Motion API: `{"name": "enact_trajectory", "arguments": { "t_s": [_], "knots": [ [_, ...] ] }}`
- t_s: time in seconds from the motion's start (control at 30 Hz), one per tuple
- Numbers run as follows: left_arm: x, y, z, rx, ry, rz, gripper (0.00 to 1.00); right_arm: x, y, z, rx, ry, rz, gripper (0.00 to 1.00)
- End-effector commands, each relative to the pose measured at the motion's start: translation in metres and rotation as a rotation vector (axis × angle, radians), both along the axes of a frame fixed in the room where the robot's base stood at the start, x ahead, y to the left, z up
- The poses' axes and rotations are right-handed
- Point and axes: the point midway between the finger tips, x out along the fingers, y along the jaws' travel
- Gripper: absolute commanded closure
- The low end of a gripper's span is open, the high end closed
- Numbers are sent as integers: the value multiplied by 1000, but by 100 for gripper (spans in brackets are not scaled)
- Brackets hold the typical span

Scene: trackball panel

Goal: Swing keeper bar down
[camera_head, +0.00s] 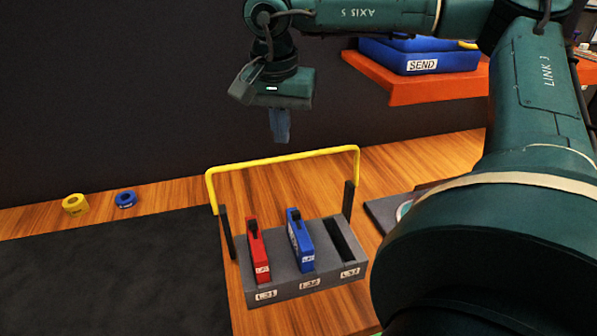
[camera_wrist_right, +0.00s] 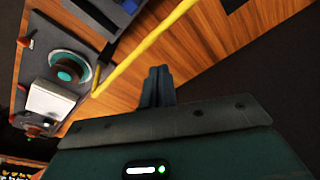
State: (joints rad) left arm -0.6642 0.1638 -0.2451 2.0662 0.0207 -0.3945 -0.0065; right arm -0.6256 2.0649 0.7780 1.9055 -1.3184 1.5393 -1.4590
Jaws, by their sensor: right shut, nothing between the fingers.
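The yellow keeper bar (camera_head: 285,157) stands raised above the back of a grey slotted rack (camera_head: 310,284), carried on dark upright posts at both ends. A red module (camera_head: 259,252) stands in the left slot and a blue module (camera_head: 300,240) in the middle slot; the right slot (camera_head: 343,240) looks empty. My right gripper (camera_head: 280,138) points down above and behind the bar, shut and empty. In the right wrist view the shut fingers (camera_wrist_right: 157,82) are beside the yellow bar (camera_wrist_right: 145,48), seemingly apart from it. My left gripper is not in view.
A yellow roll (camera_head: 75,204) and a blue roll (camera_head: 125,199) lie at the back left by a dark mat (camera_head: 110,270). An orange shelf (camera_head: 415,85) holds a blue SEND bin (camera_head: 420,58). A trackball (camera_wrist_right: 70,70) shows in the wrist view. My right arm hides the right side.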

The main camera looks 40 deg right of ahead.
Motion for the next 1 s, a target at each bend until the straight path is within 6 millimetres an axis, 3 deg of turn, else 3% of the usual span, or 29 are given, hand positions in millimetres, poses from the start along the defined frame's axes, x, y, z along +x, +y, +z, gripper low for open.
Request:
{"name": "enact_trajectory", "arguments": {
  "t_s": [1.0],
  "knots": [
    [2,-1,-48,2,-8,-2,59,0,0,-56,0,0,1,100]
  ]
}}
